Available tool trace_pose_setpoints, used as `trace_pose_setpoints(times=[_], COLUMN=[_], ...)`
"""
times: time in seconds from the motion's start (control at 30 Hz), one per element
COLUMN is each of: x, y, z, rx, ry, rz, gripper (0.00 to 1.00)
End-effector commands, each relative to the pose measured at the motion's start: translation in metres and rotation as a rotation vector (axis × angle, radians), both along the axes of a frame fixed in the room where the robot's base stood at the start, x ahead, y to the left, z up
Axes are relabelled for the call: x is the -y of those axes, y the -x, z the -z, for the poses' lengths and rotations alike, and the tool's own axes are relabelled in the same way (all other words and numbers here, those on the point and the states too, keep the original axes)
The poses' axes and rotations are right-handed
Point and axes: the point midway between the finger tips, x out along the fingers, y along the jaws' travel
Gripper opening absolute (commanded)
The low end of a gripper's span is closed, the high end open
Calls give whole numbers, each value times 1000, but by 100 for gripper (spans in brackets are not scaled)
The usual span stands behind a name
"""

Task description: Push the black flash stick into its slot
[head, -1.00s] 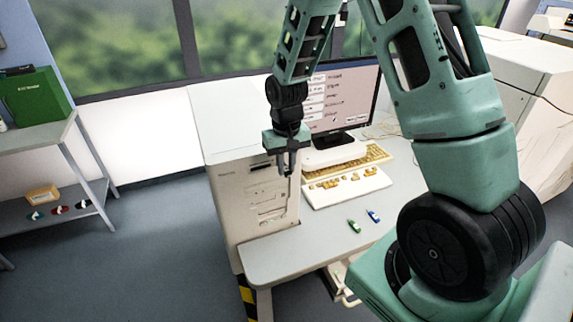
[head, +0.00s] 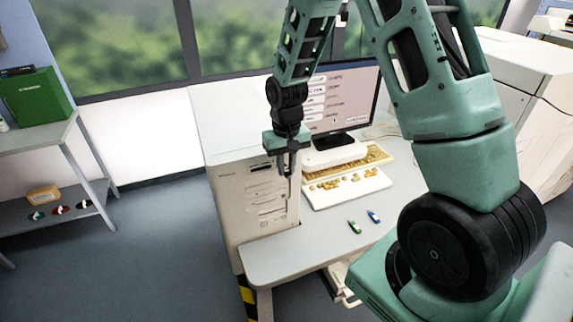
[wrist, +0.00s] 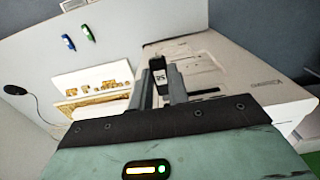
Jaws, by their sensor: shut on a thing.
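The black flash stick (wrist: 160,76), with a white label, is held between the two fingers of my gripper (wrist: 159,80) in the wrist view. In the head view my gripper (head: 286,165) points down in front of the pale computer tower (head: 235,190), near the right side of its front panel. The fingers hide the stick there. A dark slot (head: 260,165) shows high on the tower's front, to the left of the fingers. In the wrist view the tower front (wrist: 215,62) lies just right of the stick. I cannot tell whether the stick touches it.
A green stick (head: 354,227) and a blue stick (head: 374,216) lie on the desk (head: 300,250). A keyboard (head: 345,188) and monitor (head: 340,98) stand right of the tower. A shelf (head: 45,150) is at the left.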

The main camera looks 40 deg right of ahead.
Motion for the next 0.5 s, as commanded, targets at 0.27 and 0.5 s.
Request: trace_pose_setpoints(times=[0.27,0.5], x=[0,1], y=[0,-4], z=[0,0], rx=[0,1], ry=[0,0], rz=[0,0], gripper=[0,0])
